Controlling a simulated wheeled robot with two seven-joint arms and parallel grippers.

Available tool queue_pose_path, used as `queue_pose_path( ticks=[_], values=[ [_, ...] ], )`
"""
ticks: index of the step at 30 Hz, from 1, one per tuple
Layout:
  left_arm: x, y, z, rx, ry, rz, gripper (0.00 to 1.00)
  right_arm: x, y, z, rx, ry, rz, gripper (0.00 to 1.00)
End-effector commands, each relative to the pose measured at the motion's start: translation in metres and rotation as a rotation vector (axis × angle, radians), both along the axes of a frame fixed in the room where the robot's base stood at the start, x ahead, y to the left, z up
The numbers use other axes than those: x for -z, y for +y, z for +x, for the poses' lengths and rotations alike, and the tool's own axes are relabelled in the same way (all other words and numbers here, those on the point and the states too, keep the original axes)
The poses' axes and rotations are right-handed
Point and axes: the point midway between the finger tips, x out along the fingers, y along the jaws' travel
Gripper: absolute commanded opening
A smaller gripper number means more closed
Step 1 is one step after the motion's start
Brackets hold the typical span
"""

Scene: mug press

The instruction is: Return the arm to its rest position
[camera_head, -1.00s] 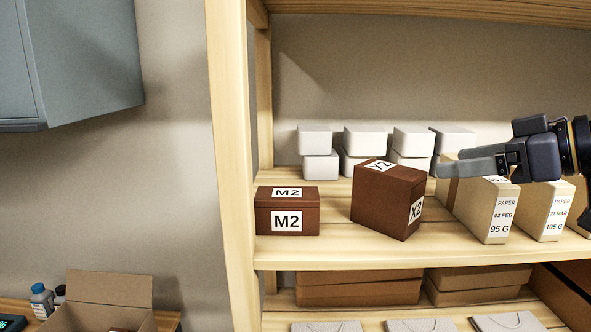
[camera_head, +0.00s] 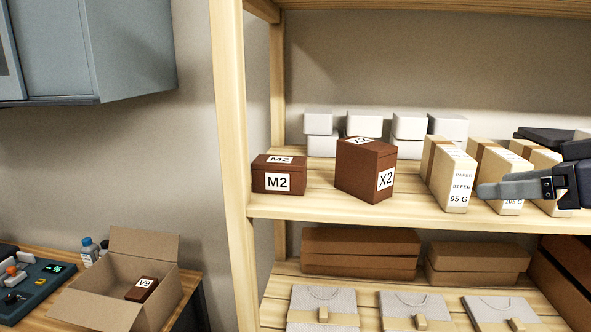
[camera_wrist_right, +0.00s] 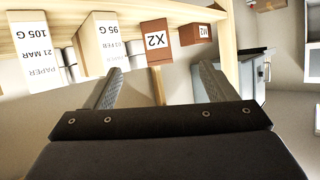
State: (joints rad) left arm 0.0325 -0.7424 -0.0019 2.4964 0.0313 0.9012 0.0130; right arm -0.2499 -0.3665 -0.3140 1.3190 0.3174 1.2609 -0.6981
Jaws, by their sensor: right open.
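My right gripper (camera_head: 484,190) comes in from the right in the head view, in front of the paper boxes on the shelf. In the right wrist view its two fingers (camera_wrist_right: 157,85) are spread apart with nothing between them. The brown X2 box (camera_head: 366,168) stands turned at an angle on the shelf, left of the gripper and apart from it; it also shows in the wrist view (camera_wrist_right: 156,41). The brown M2 box (camera_head: 279,175) stands at the shelf's left end, also in the wrist view (camera_wrist_right: 194,34). My left gripper is not in view.
Tan paper boxes (camera_head: 450,175) stand in a row beside my right gripper. White boxes (camera_head: 363,123) are stacked behind. The wooden shelf (camera_head: 320,205) has an upright at its left. An open carton (camera_head: 107,300) holding a brown V9 box (camera_head: 141,289) stands on the lower-left bench.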

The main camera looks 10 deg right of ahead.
Motion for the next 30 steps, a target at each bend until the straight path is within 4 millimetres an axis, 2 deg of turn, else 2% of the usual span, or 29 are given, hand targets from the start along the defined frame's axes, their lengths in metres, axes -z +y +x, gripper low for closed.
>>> queue_pose_path(
  ticks=[5,11,14,18,21,24,27,30],
  values=[
    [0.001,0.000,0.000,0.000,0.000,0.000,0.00,0.039,0.013,-0.005,0.032,0.097,0.042,0.78],
    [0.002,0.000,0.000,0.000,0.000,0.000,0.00,0.101,0.037,-0.018,0.087,0.245,0.091,0.78],
    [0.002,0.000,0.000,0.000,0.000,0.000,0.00,0.146,0.054,-0.031,0.131,0.345,0.113,0.78],
    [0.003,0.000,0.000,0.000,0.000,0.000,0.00,0.232,0.085,-0.063,0.226,0.517,0.133,0.78],
    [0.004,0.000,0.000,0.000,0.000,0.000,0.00,0.286,0.102,-0.088,0.294,0.614,0.131,0.78],
    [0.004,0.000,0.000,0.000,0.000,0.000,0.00,0.324,0.113,-0.108,0.345,0.680,0.128,0.78],
    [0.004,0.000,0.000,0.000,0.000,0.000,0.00,0.345,0.118,-0.120,0.376,0.716,0.123,0.78],
    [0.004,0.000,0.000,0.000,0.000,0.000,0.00,0.353,0.120,-0.124,0.388,0.728,0.122,0.78]
  ],
)
